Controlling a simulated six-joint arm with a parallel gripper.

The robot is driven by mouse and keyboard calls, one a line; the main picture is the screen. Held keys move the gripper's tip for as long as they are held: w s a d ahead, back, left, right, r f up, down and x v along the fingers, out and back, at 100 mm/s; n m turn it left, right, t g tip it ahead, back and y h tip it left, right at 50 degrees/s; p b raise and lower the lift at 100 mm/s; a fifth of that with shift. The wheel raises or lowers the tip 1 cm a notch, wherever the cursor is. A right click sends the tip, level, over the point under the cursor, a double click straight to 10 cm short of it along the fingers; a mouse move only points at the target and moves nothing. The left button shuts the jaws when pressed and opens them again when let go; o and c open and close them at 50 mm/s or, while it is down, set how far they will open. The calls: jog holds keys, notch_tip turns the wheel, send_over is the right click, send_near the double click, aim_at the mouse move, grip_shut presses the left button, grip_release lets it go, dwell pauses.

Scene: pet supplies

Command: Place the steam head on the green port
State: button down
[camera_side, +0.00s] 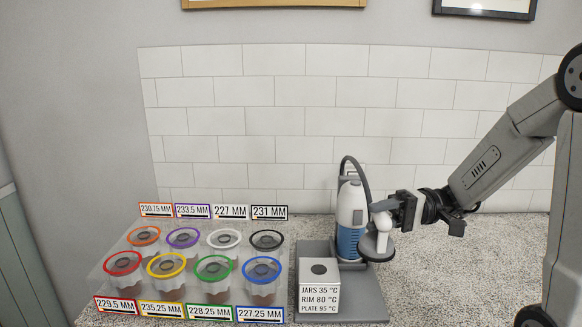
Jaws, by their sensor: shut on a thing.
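The steam head (378,246), a pale handle with a wide round grey disc at its lower end, is at the right of the steamer unit. My gripper (395,210) comes in from the right and is shut on the steam head's upper handle. The disc faces down; I cannot tell whether it touches the unit's base. The green port (213,268), a green-ringed jar opening, is in the front row of the clear rack at left, between the yellow and blue rings. My gripper is well to its right.
The white and blue steamer unit (350,218) with a dark hose stands on a grey base (362,305). A white box (319,272) labelled with temperatures stands between it and the rack (110,270). Other coloured rings and millimetre labels surround the green one. A tiled wall is behind.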

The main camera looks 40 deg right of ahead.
jog(key=shift+w, duration=0.1)
dwell(0.6)
jog(key=shift+w+a, duration=0.25)
jog(key=shift+w, duration=0.35)
jog(key=w+a, duration=1.4)
jog(key=w, duration=0.2)
jog(key=w+a+f, duration=0.2)
jog(key=w+f, duration=0.7)
jog(key=w, duration=0.4)
jog(key=shift+a, duration=0.4)
jog(key=shift+w, duration=0.1)
